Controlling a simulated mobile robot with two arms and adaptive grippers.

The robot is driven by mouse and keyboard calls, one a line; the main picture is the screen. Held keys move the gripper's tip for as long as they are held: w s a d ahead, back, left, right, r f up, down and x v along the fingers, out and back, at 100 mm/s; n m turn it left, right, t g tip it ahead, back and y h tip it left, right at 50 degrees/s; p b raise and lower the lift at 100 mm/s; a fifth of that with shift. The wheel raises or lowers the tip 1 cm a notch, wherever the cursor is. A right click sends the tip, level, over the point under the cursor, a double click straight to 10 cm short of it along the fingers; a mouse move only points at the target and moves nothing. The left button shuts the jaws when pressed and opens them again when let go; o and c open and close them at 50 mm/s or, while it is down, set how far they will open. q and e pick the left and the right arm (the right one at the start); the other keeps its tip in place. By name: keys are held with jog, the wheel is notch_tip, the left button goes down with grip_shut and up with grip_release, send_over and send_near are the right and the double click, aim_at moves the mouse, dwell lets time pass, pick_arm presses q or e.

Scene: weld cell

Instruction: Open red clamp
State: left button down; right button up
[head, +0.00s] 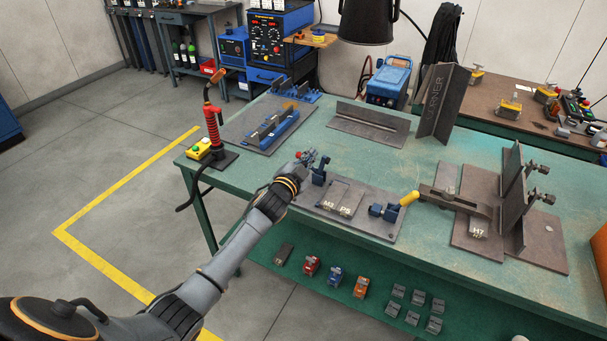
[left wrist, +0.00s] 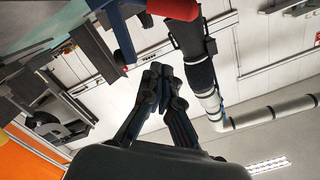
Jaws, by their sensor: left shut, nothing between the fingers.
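The red clamp (head: 319,176) stands at the back left of a steel plate (head: 327,212) on the green table. Its body is blue. A bit of red (head: 299,154) shows beside my gripper, and a red handle (left wrist: 173,8) shows at the top of the left wrist view. My left gripper (head: 309,157) is at this clamp, over the table. In the left wrist view its fingers (left wrist: 161,77) are together and hold nothing; the red handle lies beyond the fingertips. I cannot tell whether they touch it, and the gripper partly hides the clamp. My right gripper is not in view.
A second clamp with a yellow handle (head: 409,198) stands right of the plate's middle. Tags lie on the plate. A torch with a red grip (head: 212,125) stands at the table's left corner. Upright steel plates (head: 514,190) stand on the right. Small parts sit on the lower shelf.

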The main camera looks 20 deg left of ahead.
pick_arm(q)
jog(key=s, duration=0.9)
jog(key=shift+s+a+b, duration=0.15)
jog(key=shift+s+b, duration=0.05)
jog(key=shift+b, duration=0.1)
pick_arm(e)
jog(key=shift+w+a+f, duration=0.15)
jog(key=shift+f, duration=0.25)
pick_arm(q)
jog(key=shift+f, duration=0.15)
